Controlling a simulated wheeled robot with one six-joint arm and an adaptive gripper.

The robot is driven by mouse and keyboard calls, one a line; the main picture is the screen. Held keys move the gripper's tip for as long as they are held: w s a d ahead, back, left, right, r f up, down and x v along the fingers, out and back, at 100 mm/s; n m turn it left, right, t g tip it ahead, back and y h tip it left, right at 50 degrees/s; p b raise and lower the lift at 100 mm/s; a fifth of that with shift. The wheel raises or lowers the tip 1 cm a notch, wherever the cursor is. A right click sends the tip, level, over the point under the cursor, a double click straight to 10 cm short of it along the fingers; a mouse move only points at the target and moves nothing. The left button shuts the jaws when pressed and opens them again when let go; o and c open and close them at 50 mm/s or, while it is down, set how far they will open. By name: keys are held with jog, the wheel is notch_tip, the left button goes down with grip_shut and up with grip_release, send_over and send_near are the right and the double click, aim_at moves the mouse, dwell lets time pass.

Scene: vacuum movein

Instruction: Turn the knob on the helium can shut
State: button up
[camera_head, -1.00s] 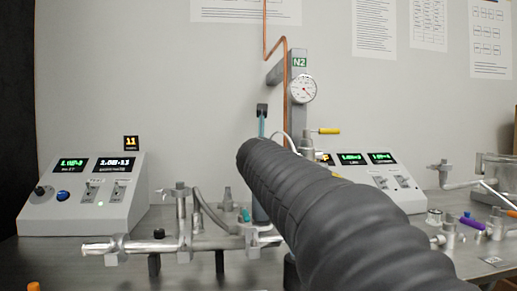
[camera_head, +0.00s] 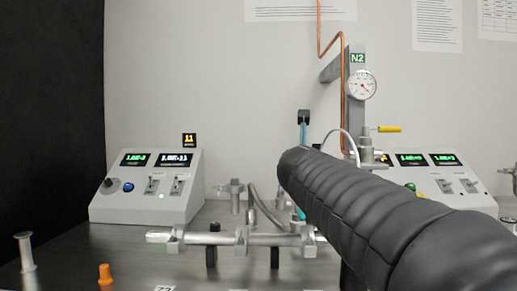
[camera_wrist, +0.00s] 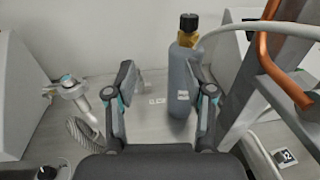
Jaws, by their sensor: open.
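In the wrist view, the helium can (camera_wrist: 181,95) is a grey-blue upright bottle with a brass valve and a black knob (camera_wrist: 189,22) on top. A pale hose runs from the valve to the right. My gripper (camera_wrist: 161,78) is open, with nothing between its fingers. The can stands beyond the fingers, right of the middle, and the right finger overlaps part of its side. The knob shows above the fingertips, apart from them. In the head view, my dark arm covers the can, and a slim black and teal part of my gripper (camera_head: 304,122) shows beyond the arm.
Metal piping (camera_head: 235,239) runs across the bench left of my arm. A copper pipe (camera_wrist: 268,65) and a grey post (camera_wrist: 245,95) stand close right of the can. Control boxes (camera_head: 150,190) stand on both sides. A round gauge (camera_head: 361,84) hangs on the post.

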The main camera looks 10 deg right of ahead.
jog(key=w+a+f+y+b, duration=0.15)
jog(key=w+a+f, duration=0.25)
jog(key=w+a, duration=0.4)
jog(key=n+g+h+b, duration=0.1)
jog(key=n+g+h, duration=0.9)
jog(key=n, duration=2.2)
send_near(314, 145)
jog(key=w+a+t+h, duration=0.1)
jog(key=w+a, duration=0.1)
jog(key=a, duration=0.1)
jog(key=s+f+m+g, duration=0.1)
jog(key=s+m, duration=0.1)
jog(key=m, duration=0.4)
jog(key=shift+h, duration=0.25)
jog(key=x, duration=0.4)
jog(key=p+x, duration=0.1)
jog(key=x, duration=0.9)
jog(key=shift+s+d+f+p, duration=0.15)
jog(key=shift+s+d+p, duration=0.05)
jog(key=shift+s+p, duration=0.1)
